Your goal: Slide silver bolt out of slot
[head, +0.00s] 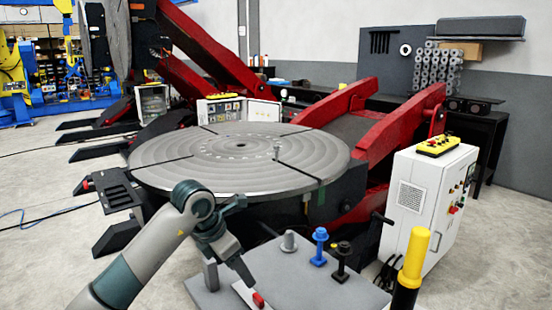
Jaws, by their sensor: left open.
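The silver bolt (277,152) stands upright in a dark radial slot of the large round grey turntable (180,170), right of its centre. It is small, and its lower end is hidden in the slot. My left gripper (240,232) is open and empty in front of the turntable's near edge. It is below and left of the bolt in the picture, clearly apart from it. My right gripper is not in view.
A grey stand (215,292) below the gripper carries a silver peg (289,241), a blue peg (320,247) and a black peg (342,262). A yellow-topped post (413,258) and a white control cabinet (425,210) stand right. Red tilting arms (395,130) rise behind the turntable.

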